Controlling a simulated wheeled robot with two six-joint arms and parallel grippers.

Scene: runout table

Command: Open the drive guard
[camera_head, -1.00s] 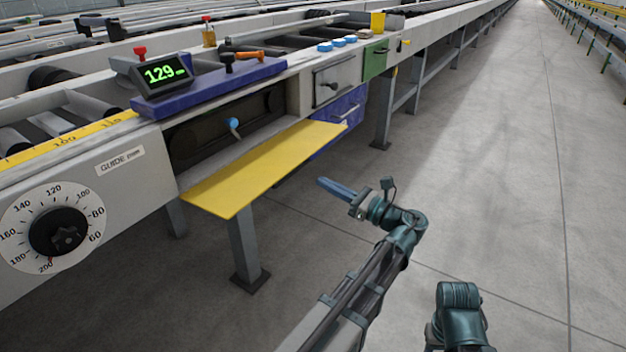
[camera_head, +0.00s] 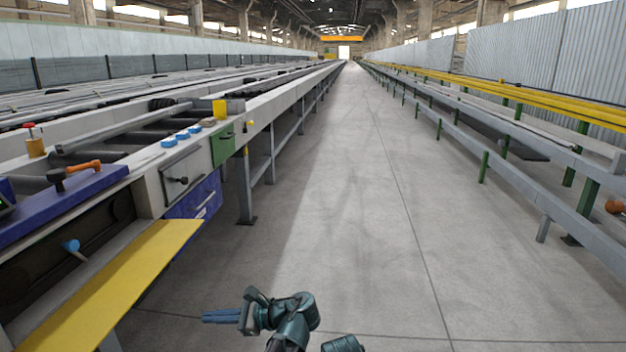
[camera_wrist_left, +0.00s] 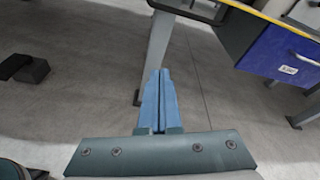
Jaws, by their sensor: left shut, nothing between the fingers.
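The drive guard (camera_head: 110,287) is a yellow panel at the lower left of the head view. It is folded down and sticks out from the table's side, below an open dark recess (camera_head: 95,225). A blue knob (camera_head: 71,245) shows in the recess. My left gripper (camera_head: 204,316) is shut and empty, to the right of the guard and apart from it. In the wrist view its blue fingers (camera_wrist_left: 160,75) are together above the grey floor. A yellow edge shows at that view's top right. My right gripper is not in view.
A blue drawer (camera_head: 196,200), a grey door (camera_head: 181,178) and a green panel (camera_head: 222,145) line the table's side beyond the guard. Table legs (camera_head: 245,190) stand on the floor. The aisle (camera_head: 350,200) is clear, with a rail rack (camera_head: 500,130) at right.

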